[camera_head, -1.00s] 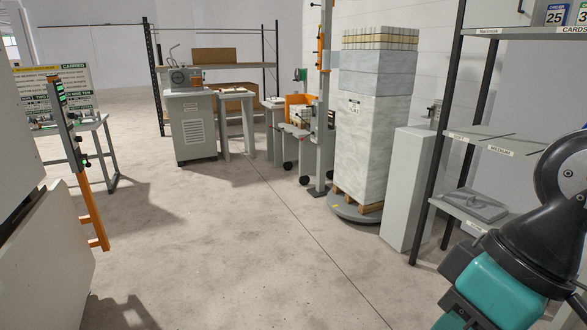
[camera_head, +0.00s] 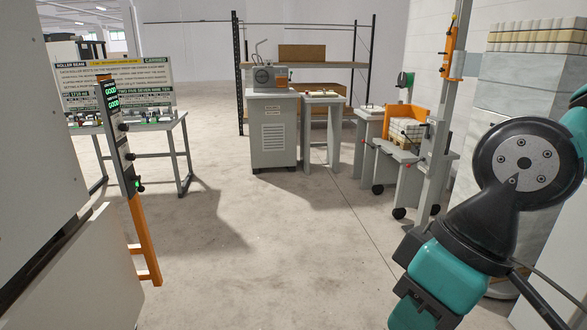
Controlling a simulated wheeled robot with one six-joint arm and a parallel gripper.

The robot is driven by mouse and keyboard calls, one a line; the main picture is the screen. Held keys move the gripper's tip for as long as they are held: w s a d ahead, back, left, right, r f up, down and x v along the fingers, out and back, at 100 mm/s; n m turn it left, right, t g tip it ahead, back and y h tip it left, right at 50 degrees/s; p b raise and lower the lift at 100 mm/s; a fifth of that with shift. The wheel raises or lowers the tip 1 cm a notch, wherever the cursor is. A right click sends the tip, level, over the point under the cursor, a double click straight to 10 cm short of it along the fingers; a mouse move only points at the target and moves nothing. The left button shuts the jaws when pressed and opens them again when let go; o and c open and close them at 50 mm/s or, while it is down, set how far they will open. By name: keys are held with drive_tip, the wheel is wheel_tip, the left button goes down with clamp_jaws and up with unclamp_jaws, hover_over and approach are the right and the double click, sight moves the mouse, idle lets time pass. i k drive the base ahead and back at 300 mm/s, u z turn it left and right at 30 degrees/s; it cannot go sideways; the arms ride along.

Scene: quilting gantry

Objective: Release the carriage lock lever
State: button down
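I cannot pick out a carriage lock lever for certain in the head view. A tall grey post (camera_head: 440,145) at the right carries an orange part (camera_head: 448,50) near its top, too small to read as a lever. At the left stands an upright panel with green "GOOD" displays (camera_head: 112,95), dark knobs and an orange lower leg (camera_head: 143,235). My teal and black arm fills the lower right. My gripper is out of the picture, so its state is hidden.
A grey cabinet (camera_head: 272,140) bears a machine (camera_head: 270,77), with a small table (camera_head: 323,98) beside it. A board (camera_head: 115,83) stands behind a workbench (camera_head: 150,124) at the left. A wrapped stack (camera_head: 520,75) stands behind my arm. The middle floor (camera_head: 290,240) is clear.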

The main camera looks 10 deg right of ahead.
sight(454, 17)
drive_tip(key=i, duration=2.05)
drive_tip(key=z, duration=0.6)
drive_tip(key=i, duration=1.95)
drive_tip(key=z, duration=1)
drive_tip(key=i, duration=0.75)
drive_tip(key=z, duration=0.15)
